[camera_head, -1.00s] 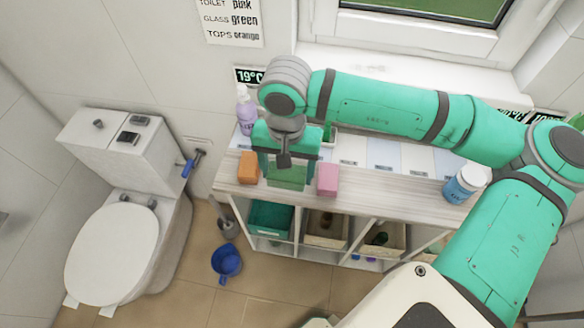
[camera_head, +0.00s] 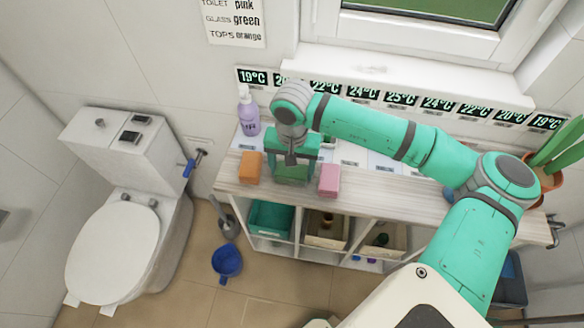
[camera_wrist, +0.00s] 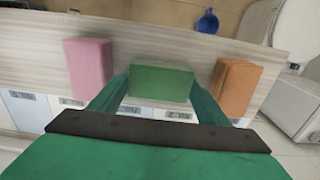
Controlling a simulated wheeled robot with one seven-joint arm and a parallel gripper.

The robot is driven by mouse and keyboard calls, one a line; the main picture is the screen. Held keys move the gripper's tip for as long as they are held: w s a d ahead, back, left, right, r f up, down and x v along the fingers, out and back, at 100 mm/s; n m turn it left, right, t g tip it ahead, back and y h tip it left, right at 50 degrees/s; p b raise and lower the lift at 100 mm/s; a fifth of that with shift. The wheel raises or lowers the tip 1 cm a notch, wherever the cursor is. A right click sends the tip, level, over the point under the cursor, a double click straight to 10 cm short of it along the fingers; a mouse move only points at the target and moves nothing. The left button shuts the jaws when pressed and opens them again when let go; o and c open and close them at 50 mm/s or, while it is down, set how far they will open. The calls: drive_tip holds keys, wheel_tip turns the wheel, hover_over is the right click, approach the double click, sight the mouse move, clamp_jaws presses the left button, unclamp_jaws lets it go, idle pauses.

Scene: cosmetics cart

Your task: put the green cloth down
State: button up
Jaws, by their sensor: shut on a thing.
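The green cloth (camera_wrist: 161,82) is a folded block between my gripper's two fingers in the wrist view. In the head view the green cloth (camera_head: 291,173) shows just below my gripper (camera_head: 291,165), between the orange and pink cloths. My gripper (camera_wrist: 160,92) is shut on it. The cloth is at or just above the cart top; I cannot tell whether it touches. The orange cloth (camera_head: 250,167) lies to the left and the pink cloth (camera_head: 329,180) to the right in the head view, both apart from the green one.
A purple pump bottle (camera_head: 248,112) stands at the cart's back left. The wooden top (camera_head: 395,185) is clear to the right of the pink cloth. A sign (camera_head: 232,20) on the wall reads glass green, tops orange, toilet pink. A toilet (camera_head: 112,250) stands left.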

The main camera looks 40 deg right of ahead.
sight(293, 169)
drive_tip(key=o, duration=1)
wheel_tip(293, 169, up, 12)
